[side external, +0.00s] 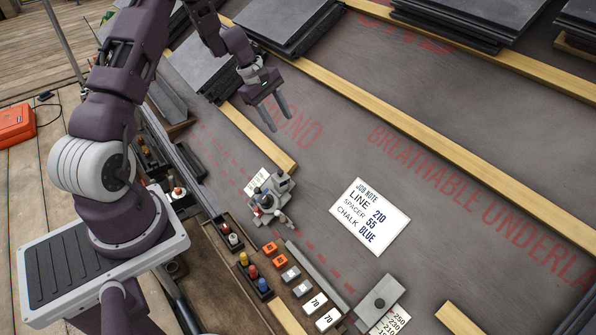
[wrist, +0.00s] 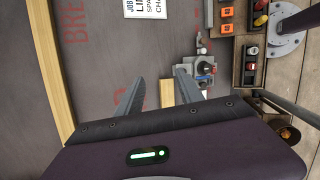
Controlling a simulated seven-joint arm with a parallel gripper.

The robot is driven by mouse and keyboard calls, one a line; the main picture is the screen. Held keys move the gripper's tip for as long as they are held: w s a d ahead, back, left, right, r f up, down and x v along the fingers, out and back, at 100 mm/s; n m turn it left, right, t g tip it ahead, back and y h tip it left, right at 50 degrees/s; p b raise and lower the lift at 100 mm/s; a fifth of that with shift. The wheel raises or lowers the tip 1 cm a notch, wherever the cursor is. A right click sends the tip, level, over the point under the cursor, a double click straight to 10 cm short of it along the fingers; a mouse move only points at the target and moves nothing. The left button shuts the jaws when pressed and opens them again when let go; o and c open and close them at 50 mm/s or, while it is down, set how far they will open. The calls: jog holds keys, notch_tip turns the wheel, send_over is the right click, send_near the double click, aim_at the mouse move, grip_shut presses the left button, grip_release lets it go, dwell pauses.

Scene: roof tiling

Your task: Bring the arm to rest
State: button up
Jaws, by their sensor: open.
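My gripper (side external: 277,116) hangs above the grey underlay (side external: 330,140), in the upper middle of the side view. Its two fingers are apart with nothing between them. In the wrist view my gripper (wrist: 162,92) also shows open and empty, with the underlay and the end of a wooden batten (wrist: 166,93) below it. The fingers are clear of the things around them.
A small grey device (side external: 270,193) stands beside the batten's end. A job note (side external: 370,216) reads line 210, spacer 55, chalk blue. Dark slates (side external: 290,22) are stacked at the back. Orange and grey blocks (side external: 280,261) and chalk bottles (side external: 253,271) stand at the front.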

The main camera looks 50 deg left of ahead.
jog(key=s+d+r+m, duration=0.3)
jog(key=d+r+m, duration=0.1)
jog(key=d+r, duration=0.5)
jog(key=s+d+r+m, duration=0.3)
jog(key=d+r+m, duration=0.2)
jog(key=d+r, duration=0.45)
jog(key=s+d+r+m+y, duration=0.1)
jog(key=s+d+r+m, duration=0.2)
jog(key=s+r, duration=0.15)
jog(key=s+d+r+m+y, duration=0.1)
jog(key=s+d+r+m, duration=0.15)
jog(key=s, duration=0.35)
jog(key=s+d+m+t+y, duration=0.1)
jog(key=s+m, duration=0.4)
jog(key=s, duration=0.7)
jog(key=shift+s+f+t, duration=0.15)
jog(key=shift+s+t, duration=0.1)
jog(key=shift+t, duration=0.35)
